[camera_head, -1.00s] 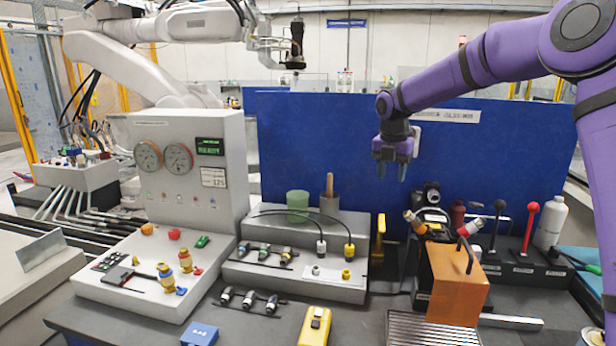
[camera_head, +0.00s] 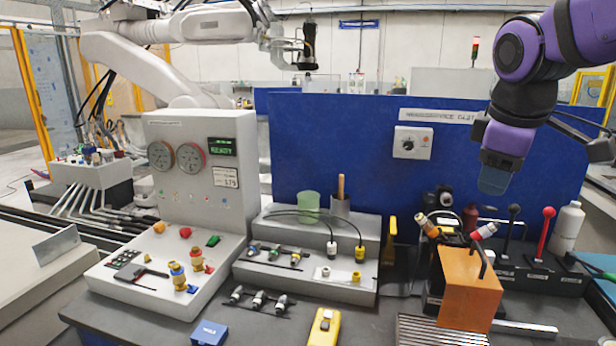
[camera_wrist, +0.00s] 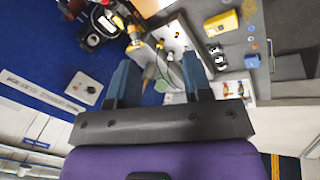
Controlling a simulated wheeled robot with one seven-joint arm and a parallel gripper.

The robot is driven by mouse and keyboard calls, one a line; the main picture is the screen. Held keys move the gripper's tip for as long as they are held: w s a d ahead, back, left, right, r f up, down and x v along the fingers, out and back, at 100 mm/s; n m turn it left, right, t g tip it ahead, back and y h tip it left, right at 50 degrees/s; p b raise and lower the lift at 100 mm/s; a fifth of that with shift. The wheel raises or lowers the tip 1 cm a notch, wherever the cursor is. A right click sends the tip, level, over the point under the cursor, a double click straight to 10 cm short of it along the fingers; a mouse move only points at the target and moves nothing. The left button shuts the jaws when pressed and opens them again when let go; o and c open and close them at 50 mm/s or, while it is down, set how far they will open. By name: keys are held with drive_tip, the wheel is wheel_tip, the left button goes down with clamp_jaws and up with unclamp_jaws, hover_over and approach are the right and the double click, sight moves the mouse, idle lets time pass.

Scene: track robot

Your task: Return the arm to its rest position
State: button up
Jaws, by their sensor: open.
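My purple arm comes in from the upper right in the head view. My gripper (camera_head: 494,182) hangs in the air, fingers downward, in front of the right part of the blue panel (camera_head: 330,150). It is above the black lever bases and apart from everything. In the wrist view my gripper (camera_wrist: 160,82) shows two dark blue fingers spread wide with nothing held between them. The bench lies beyond the fingers there.
Below are an orange block (camera_head: 468,290), a red-knobbed lever (camera_head: 546,230) and a white bottle (camera_head: 567,226). A grey control box (camera_head: 205,130) with gauges stands left, with a white robot arm (camera_head: 140,70) behind. A white switch box (camera_head: 412,142) is on the panel.

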drive_tip(key=s+d+f+m+t+y, duration=0.1)
drive_tip(key=s+f+m, duration=0.3)
drive_tip(key=s+m, duration=0.5)
drive_tip(key=shift+s+d+m+t, duration=0.35)
drive_tip(key=shift+s+d, duration=0.2)
drive_tip(key=shift+s, duration=2)
